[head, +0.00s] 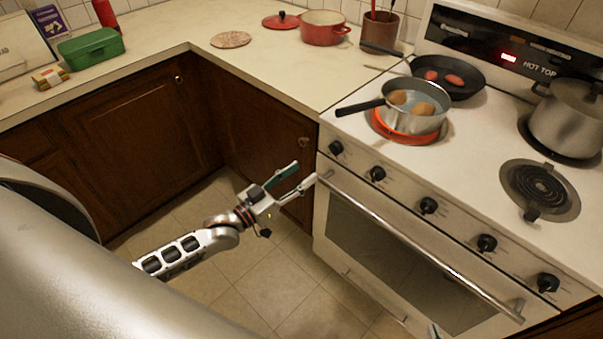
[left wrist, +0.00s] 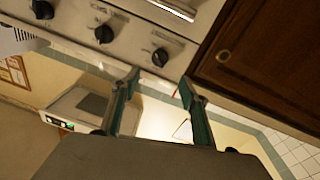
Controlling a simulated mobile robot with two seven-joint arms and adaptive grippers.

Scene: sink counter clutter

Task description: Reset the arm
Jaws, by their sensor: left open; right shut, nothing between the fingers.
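My left gripper (head: 305,172) is open and empty in the head view. It hangs over the floor in front of the counter corner, with its fingertips near the left end of the oven handle. Its two green-padded fingers also show in the left wrist view (left wrist: 158,84), apart with nothing between them. Only a small tip of my right gripper (head: 435,331) shows at the bottom edge of the head view, in front of the oven door. It is shut, and the rest of it is out of frame.
The white stove (head: 470,135) has a front handle (head: 420,245) close to my left gripper. A saucepan (head: 412,108) stands on a glowing burner, its handle pointing left. A frying pan (head: 462,85) and large pot (head: 568,120) stand behind. The floor (head: 285,275) is clear.

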